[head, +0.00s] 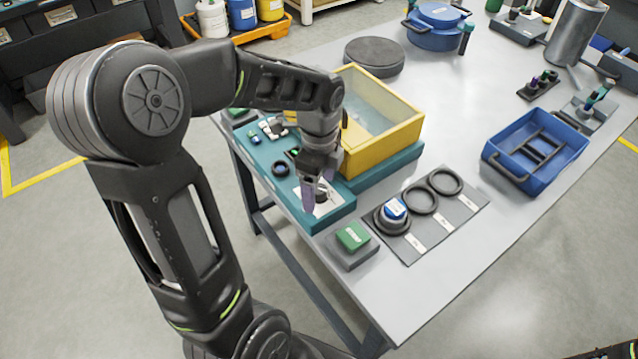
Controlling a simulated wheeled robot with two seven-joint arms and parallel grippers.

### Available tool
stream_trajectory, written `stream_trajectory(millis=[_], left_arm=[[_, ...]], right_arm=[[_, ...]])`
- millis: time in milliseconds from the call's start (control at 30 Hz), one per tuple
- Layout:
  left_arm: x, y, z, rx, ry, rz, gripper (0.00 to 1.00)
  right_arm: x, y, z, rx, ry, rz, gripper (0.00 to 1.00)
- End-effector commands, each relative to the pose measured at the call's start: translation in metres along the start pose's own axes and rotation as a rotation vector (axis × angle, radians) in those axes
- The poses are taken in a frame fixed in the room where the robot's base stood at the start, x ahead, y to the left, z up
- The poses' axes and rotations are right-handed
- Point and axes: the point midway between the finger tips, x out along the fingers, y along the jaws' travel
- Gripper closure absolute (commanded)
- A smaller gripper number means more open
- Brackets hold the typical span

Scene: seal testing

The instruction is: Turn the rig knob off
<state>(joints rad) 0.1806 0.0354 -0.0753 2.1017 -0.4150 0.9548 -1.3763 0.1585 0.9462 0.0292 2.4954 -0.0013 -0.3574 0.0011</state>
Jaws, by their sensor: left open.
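The test rig has a teal base (336,219) and a yellow-framed clear box (385,148) on top, at the left side of the grey table. At the near corner of the base is a pale plate (331,208) with a dark rig knob (321,196) on it, partly covered by my gripper. My left gripper (318,192) points down over this plate with its fingers open around or just above the knob. I cannot tell whether they touch it. The knob's setting is hidden. My right gripper is out of view.
A green-topped grey block (353,236) stands close in front of the rig. A dark mat (462,212) with several black rings lies beside it. A blue tray (563,172) stands to the right and a dark round disc (374,56) behind. The table's near right area is clear.

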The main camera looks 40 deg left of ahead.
Motion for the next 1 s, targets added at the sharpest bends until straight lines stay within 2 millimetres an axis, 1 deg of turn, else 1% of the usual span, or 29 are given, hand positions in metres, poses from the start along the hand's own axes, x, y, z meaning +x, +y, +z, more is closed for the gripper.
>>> stream_trajectory(millis=[133, 300, 433, 533, 733, 1000], left_arm=[[-0.003, 0.000, 0.000, 0.155, 0.000, 0.001, 0.23], [-0.004, 0.001, 0.000, 0.454, 0.000, 0.002, 0.23], [-0.002, 0.000, 0.000, 0.623, 0.000, 0.001, 0.23], [-0.001, 0.000, 0.000, 0.673, 0.000, 0.000, 0.23], [0.000, 0.000, 0.000, 0.676, 0.000, 0.000, 0.23], [0.000, 0.000, 0.000, 0.674, 0.000, 0.000, 0.45]], right_arm=[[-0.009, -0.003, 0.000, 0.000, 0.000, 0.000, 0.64], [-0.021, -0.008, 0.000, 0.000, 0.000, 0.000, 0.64], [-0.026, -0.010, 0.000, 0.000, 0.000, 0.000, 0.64], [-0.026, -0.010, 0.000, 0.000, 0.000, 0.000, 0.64], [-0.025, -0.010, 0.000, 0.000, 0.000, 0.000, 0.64], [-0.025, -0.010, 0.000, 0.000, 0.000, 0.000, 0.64]])
